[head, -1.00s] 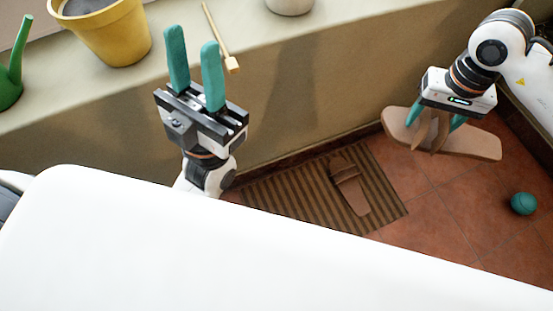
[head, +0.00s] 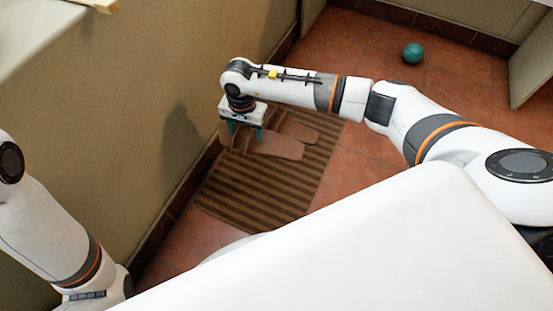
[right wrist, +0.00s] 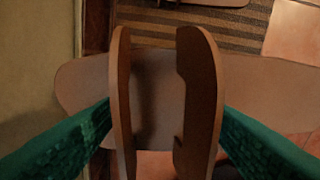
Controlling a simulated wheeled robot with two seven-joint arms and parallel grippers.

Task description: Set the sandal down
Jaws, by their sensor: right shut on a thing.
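My right gripper (head: 245,131) is shut on the strap of a brown sandal (head: 281,147) near the wall. In the right wrist view its green fingers press on the outer sides of the two upright strap pieces, and the sole (right wrist: 78,82) lies crosswise beneath. The sandal is level, low over the striped mat (head: 246,190); I cannot tell whether it touches. A second brown sandal (head: 303,128) lies on the mat just beyond it, roughly parallel. The second sandal also shows in part at the top of the right wrist view. My left gripper is out of view.
The beige wall (head: 130,110) rises close on the left of the mat. Clear tiled floor (head: 355,160) lies to the right. A teal ball (head: 413,53) is farther back. The near part of the mat is bare.

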